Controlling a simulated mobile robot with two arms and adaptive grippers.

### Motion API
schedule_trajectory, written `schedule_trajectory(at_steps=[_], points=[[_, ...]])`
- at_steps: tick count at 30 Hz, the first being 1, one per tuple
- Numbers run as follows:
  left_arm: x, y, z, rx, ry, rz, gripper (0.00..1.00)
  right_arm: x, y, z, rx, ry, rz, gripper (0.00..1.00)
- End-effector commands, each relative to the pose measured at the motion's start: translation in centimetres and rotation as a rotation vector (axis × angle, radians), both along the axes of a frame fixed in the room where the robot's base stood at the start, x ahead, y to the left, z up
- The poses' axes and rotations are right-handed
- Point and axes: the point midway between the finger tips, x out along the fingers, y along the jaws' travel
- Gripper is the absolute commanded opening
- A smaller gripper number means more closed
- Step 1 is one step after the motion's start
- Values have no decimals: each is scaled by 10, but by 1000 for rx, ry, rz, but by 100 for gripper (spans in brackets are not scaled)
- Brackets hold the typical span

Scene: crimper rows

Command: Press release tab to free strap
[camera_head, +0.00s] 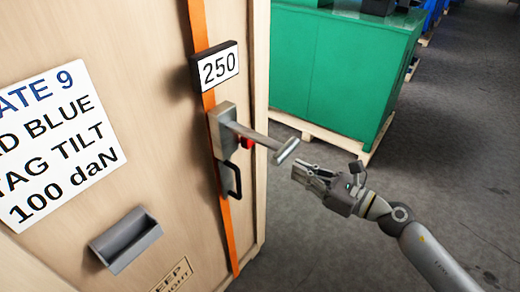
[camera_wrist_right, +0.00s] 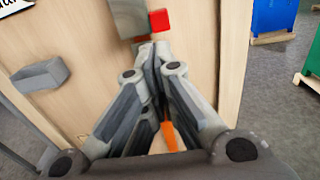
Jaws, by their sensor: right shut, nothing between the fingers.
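An orange strap (camera_head: 196,22) runs down the face of a wooden crate, and a piece of it shows between my finger links in the right wrist view (camera_wrist_right: 170,136). A grey metal tensioner (camera_head: 221,130) sits on the strap, with a lever (camera_head: 262,139) sticking out to the right. A small red release tab (camera_head: 247,143) is below the lever; it also shows in the right wrist view (camera_wrist_right: 159,20), just beyond my fingertips. My right gripper (camera_head: 298,173) is shut and empty, right of the tab and apart from the crate. My left gripper is out of view.
A sign reading 250 (camera_head: 219,66) is above the tensioner, and a black loop (camera_head: 231,180) is below it. A grey pocket (camera_head: 126,240) sticks out at lower left. A green crate (camera_head: 340,70) stands behind; the floor (camera_head: 400,180) to the right is clear.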

Motion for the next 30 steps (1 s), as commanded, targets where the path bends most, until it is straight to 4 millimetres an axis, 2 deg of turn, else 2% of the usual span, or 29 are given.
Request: schedule_trajectory(at_steps=[1,6,18,24,30], points=[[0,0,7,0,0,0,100,5,8,6,3,-2,1,0],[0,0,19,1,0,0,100,25,35,6,3,-1,2,0],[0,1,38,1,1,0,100,64,89,3,1,2,1,0],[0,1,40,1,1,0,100,72,100,1,0,0,0,0],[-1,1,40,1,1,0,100,74,102,0,-1,1,0,0]])
